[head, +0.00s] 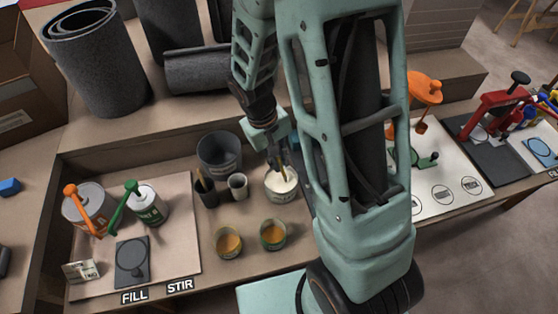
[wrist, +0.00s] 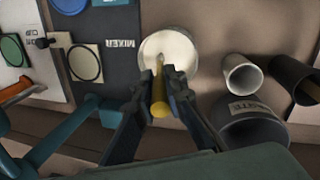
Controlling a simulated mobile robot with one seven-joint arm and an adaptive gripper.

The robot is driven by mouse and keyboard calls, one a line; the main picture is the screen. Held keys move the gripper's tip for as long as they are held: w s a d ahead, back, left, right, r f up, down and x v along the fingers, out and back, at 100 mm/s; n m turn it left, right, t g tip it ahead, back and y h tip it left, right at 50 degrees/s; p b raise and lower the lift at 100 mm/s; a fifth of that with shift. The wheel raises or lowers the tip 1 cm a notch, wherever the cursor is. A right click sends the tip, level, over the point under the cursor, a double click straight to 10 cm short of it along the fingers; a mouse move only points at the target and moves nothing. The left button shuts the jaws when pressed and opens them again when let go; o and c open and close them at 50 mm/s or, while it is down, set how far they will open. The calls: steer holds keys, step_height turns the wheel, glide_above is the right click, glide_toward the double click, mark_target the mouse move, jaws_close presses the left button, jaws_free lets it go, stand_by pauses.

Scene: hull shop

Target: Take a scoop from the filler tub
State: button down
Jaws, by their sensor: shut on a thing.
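The filler tub (head: 281,195) is a pale round tub of white filler, standing on the bench just under my gripper (head: 282,150). In the wrist view the tub (wrist: 143,62) lies straight ahead of my gripper (wrist: 161,84). My gripper is shut on a scoop with a yellow handle (wrist: 160,109). The handle's far end reaches over the white filler; its tip is at or in the filler, and I cannot tell how deep. In the head view my arm hides part of the tub's right surroundings.
A dark waste bin (head: 219,152), a white cup (head: 238,186) and a dark cup with a stick (head: 206,194) stand left of the tub. Two cups of amber liquid (head: 228,243) (head: 272,236) stand in front. Pump cans (head: 150,208) and a scale (head: 132,262) are further left.

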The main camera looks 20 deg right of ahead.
steer(key=shift+r+p, duration=2.5)
steer(key=shift+r, duration=1)
